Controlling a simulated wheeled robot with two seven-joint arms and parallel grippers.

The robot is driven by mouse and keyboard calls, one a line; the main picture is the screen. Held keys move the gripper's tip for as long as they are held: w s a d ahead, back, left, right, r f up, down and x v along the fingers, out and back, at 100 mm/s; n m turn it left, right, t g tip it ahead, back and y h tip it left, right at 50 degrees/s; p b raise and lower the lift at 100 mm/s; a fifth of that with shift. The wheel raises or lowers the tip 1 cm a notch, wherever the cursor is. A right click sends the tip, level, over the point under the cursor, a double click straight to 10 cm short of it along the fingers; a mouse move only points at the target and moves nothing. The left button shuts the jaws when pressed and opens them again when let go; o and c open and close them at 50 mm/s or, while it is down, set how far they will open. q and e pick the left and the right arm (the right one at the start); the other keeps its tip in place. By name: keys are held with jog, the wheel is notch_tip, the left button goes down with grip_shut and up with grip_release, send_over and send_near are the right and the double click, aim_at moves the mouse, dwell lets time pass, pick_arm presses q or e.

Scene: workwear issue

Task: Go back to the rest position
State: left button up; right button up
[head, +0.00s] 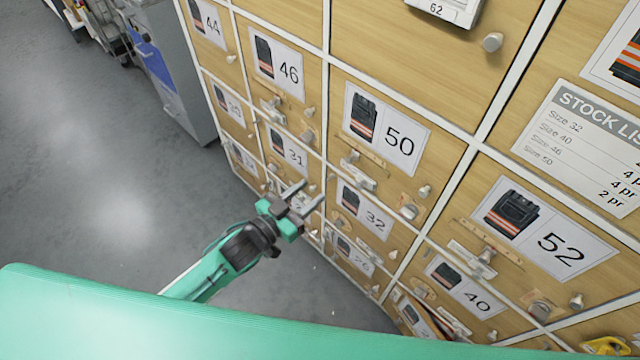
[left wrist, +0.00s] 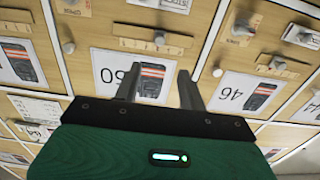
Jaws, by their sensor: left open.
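My left gripper (head: 304,198) is open and empty. It hangs in front of the lower drawers of a wooden cabinet (head: 423,52), near the labels 31 (head: 288,152) and 32 (head: 364,212). In the left wrist view its two fingers (left wrist: 158,90) stand apart, with the label 50 (left wrist: 133,76) and the label 46 (left wrist: 246,95) behind them. Nothing is between the fingers. I cannot tell how far the fingers are from the drawer fronts. My right gripper is in neither view.
The drawers carry small knobs (head: 492,42) and latches that stick out. A stock list (head: 586,143) hangs at the right. A grey cabinet (head: 176,75) with a blue panel stands at the back left. The grey floor (head: 90,170) at the left is clear.

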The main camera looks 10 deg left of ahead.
pick_arm(q)
jog(key=shift+s+a, duration=0.35)
jog(key=shift+s, duration=0.2)
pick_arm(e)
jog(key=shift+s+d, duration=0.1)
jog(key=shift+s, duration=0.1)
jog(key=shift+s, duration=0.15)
